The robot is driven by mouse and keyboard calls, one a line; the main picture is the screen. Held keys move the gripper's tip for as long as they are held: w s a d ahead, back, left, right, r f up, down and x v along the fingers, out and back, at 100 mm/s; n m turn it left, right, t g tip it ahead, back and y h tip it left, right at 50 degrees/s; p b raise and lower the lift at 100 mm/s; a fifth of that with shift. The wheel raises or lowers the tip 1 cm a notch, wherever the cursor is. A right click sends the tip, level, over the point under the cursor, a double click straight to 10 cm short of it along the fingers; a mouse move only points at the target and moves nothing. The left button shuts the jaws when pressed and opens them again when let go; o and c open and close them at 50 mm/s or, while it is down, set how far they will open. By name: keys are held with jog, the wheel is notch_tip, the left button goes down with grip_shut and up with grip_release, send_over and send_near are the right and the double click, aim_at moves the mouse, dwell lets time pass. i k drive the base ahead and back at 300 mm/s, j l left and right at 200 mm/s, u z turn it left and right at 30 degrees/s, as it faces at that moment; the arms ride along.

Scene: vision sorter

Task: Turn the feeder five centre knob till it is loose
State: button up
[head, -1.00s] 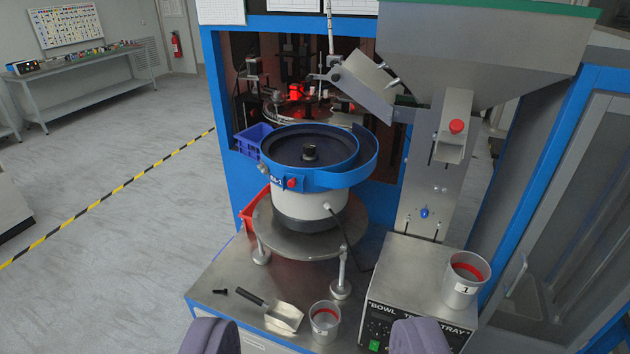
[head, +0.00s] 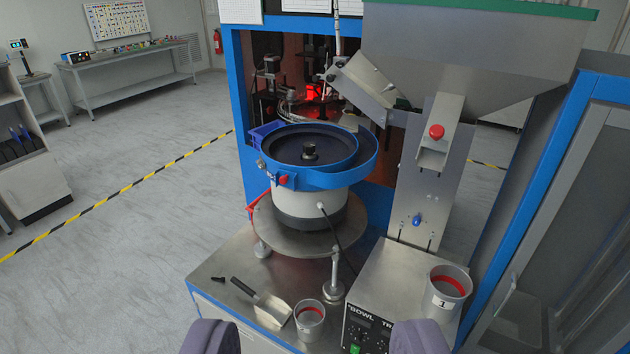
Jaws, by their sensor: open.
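The black centre knob (head: 310,152) stands upright in the middle of the feeder bowl (head: 318,178), which has a dark inside and a blue rim. The bowl sits on a white drum on a round metal plate. A label on the rim is too small to read for sure. My gripper (head: 315,338) is at the bottom edge of the view, its two purple-grey fingers wide apart and empty. It is nearer to me than the bowl and well apart from the knob.
A second cup (head: 449,291), marked 1, stands on the control box (head: 395,290). A hopper (head: 470,45) and its chute (head: 372,88) rise behind right.

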aim_at(308, 148)
jog(key=i+j+z, duration=0.15)
jog(key=i+j, duration=0.35)
jog(key=i+j+z, duration=0.15)
jog(key=i+j, duration=0.4)
jog(key=i+j+z, duration=0.15)
jog(key=i+j, duration=0.45)
jog(key=i+j+z, duration=0.15)
jog(key=i+j, duration=0.35)
jog(key=j, duration=0.25)
